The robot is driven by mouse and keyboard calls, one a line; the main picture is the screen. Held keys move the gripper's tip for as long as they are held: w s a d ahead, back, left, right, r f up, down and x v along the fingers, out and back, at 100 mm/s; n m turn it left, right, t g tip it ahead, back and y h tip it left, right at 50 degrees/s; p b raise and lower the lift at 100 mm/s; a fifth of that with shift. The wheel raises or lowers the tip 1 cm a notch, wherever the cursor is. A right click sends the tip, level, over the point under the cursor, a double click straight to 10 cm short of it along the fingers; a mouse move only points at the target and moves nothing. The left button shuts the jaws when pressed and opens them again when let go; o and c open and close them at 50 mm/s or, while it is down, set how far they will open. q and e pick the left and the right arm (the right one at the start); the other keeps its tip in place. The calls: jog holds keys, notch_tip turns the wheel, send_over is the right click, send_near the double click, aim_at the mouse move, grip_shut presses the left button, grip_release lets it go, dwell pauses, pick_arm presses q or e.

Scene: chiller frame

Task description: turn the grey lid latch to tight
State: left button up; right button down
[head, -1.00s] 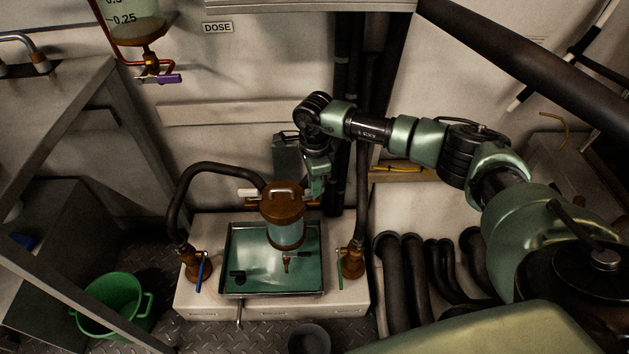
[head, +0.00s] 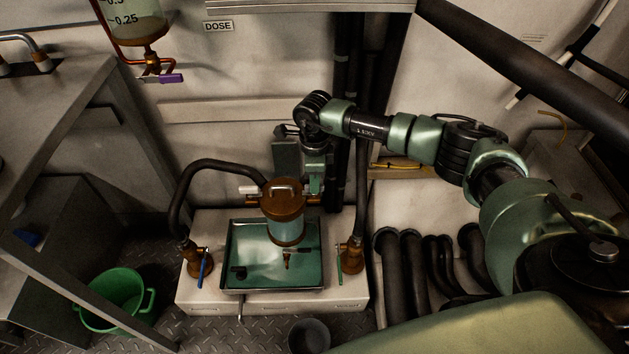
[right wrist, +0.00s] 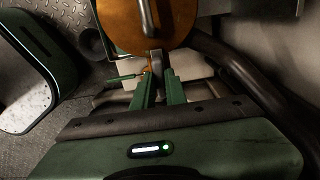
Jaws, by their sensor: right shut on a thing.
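The copper-brown lid (head: 283,193) with an arched handle sits on the clear-walled vessel (head: 286,232) above a green tray. In the right wrist view the lid (right wrist: 140,25) fills the top. The grey latch (right wrist: 156,62) sticks out from the lid's edge there, between the two green fingers. My right gripper (head: 314,190) is at the lid's right side. In its wrist view the right gripper (right wrist: 158,82) is shut on the grey latch. In the head view the latch is too small and covered to make out. My left gripper does not show.
The green tray (head: 236,282) lies on a white base. Brown valves with a blue handle (head: 202,270) and a green handle (head: 340,266) flank it, with black hoses rising from them. A green bucket (head: 117,297) and a dark cup (head: 308,337) stand on the floor.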

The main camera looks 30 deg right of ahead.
jog(key=c, duration=1.4)
grip_release()
jog(key=shift+c, duration=0.2)
